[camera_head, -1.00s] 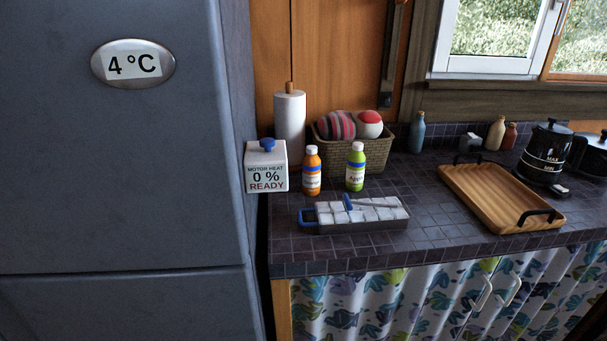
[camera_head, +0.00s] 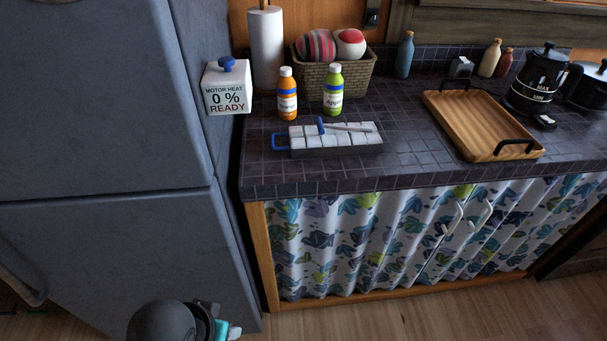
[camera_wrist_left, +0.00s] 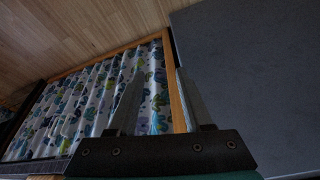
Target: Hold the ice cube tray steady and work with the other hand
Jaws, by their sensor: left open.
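The ice cube tray (camera_head: 345,151) sits on the dark tiled counter, grey-walled and filled with white blocks, with a blue handle at its left end. A thin grey stick with a blue end (camera_head: 320,126) lies across its top. My left gripper (camera_wrist_left: 160,74) is open and empty in the left wrist view, with the floor, the cabinet curtain and a grey surface beyond it. It is well away from the tray. A dark, rounded part of my own arm shows at the bottom of the head view. My right gripper is not in view.
An orange bottle (camera_head: 287,98) and a green bottle (camera_head: 333,95) stand just behind the tray. A wooden tray (camera_head: 480,125) lies to the right, a motor heat box (camera_head: 227,90) to the left by the grey fridge (camera_head: 90,120). The counter between the trays is clear.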

